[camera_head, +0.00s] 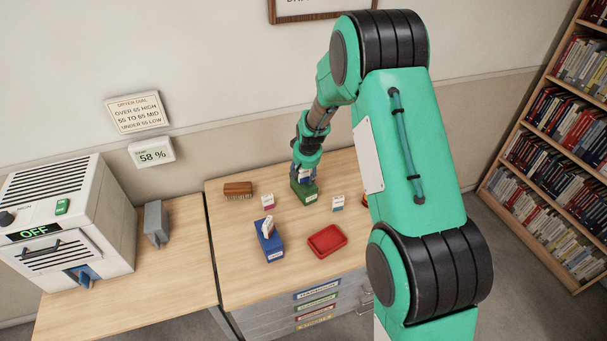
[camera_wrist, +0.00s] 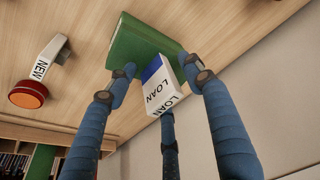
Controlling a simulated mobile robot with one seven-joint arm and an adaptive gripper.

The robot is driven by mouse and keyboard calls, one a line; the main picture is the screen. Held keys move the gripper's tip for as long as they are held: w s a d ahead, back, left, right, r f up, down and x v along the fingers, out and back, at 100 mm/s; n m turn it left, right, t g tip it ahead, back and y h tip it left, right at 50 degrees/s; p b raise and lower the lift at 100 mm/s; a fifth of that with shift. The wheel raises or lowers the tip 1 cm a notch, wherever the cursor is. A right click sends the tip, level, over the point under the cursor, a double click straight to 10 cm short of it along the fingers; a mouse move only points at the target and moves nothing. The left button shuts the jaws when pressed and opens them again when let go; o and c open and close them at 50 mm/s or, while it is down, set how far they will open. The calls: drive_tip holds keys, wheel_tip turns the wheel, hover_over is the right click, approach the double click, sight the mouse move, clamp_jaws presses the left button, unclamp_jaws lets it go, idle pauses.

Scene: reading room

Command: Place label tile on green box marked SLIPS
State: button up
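The green box (camera_head: 304,195) stands on the table toward the wall, under my gripper (camera_head: 304,170). Its front label is too small to read in the head view. In the wrist view the green box (camera_wrist: 140,45) lies just beyond my fingertips. A white tile marked LOAN with a blue end (camera_wrist: 160,85) is between my fingers, its blue end at the box. My gripper (camera_wrist: 158,75) has its blue fingers spread around the tile. A gap shows between the left finger and the tile; the right finger is close to it. Whether the tile touches the box top is unclear.
A blue box (camera_head: 270,247) holding a white tile (camera_head: 267,227), a red tray (camera_head: 326,240), a pink-marked tile (camera_head: 267,201), a teal-marked tile (camera_head: 338,203) and a brush (camera_head: 238,189) are around the table. A dryer reading OFF (camera_head: 65,225) stands left.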

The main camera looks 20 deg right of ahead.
drive_tip(key=shift+r, duration=0.15)
drive_tip(key=p+v, duration=0.1)
drive_tip(key=v, duration=1.1)
drive_tip(key=shift+p, duration=0.3)
idle(0.4)
drive_tip(key=s+a+r+t, duration=0.1)
drive_tip(key=s+a+r, duration=0.2)
drive_tip(key=s+r, duration=0.65)
drive_tip(key=s+a+r, duration=0.2)
drive_tip(key=s+r, duration=0.6)
drive_tip(key=r, duration=0.3)
drive_tip(key=s+a+r, duration=0.1)
drive_tip(key=s+r, duration=0.2)
drive_tip(key=s, duration=1)
drive_tip(key=s+a+r+n+t, duration=0.1)
drive_tip(key=s+a+r, duration=0.1)
drive_tip(key=s, duration=1.2)
drive_tip(key=shift+a+r, duration=0.3)
drive_tip(key=shift+r, duration=0.45)
